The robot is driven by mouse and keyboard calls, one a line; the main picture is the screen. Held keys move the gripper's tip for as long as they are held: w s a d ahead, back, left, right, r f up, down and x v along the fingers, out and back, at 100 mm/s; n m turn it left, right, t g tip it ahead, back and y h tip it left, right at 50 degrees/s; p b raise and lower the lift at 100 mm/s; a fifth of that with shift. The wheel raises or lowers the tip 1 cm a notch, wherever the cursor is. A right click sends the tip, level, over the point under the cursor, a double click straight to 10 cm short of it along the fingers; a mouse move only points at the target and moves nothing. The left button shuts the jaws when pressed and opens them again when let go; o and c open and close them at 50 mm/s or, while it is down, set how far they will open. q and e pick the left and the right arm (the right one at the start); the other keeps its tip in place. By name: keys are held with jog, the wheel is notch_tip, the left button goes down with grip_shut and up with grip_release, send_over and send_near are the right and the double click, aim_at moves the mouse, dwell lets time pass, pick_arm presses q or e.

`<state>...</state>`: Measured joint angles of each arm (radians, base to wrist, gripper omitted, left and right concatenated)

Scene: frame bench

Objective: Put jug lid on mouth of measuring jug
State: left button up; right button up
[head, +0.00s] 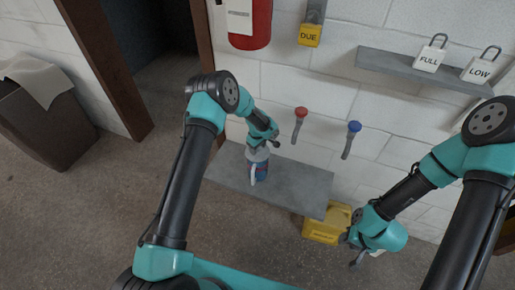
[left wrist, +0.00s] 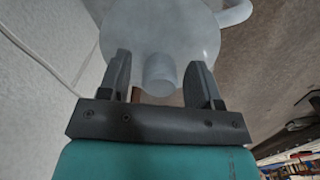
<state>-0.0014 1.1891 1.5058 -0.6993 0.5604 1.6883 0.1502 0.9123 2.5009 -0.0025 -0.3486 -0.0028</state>
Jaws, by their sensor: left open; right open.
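The measuring jug (head: 262,172), whitish with blue and red on it, stands upright on a grey shelf (head: 222,172). Its pale handle shows in the left wrist view (left wrist: 237,13). My left gripper (head: 270,146) is open just above the jug. In the left wrist view its fingers stand either side of a pale round knob (left wrist: 160,73), apart from it. The knob juts from a translucent disc, which looks like the jug lid (left wrist: 160,35), over the jug. I cannot tell how the lid is seated. My right gripper (head: 352,250) is open and empty, low at the right.
A yellow case (head: 327,224) sits on the floor below the shelf. A red-topped (head: 301,113) and a blue-topped (head: 354,127) piece are on the wall. An upper shelf (head: 390,65) holds FULL and LOW tags. The grey shelf's right part is clear.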

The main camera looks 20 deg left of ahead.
pick_arm(q)
notch_tip(320, 180, up, 12)
dwell(0.5)
dwell(0.3)
jog(key=s+f+m+h, duration=0.3)
jog(key=s+f+m, duration=0.35)
jog(key=s, duration=0.85)
jog(key=s+a+f+m, duration=0.2)
jog(key=s+m, duration=0.2)
jog(key=s, duration=1.6)
jog(key=shift+s+f+t+h, duration=0.15)
jog(key=shift+f+t+h, duration=0.05)
jog(key=shift+t+h, duration=0.2)
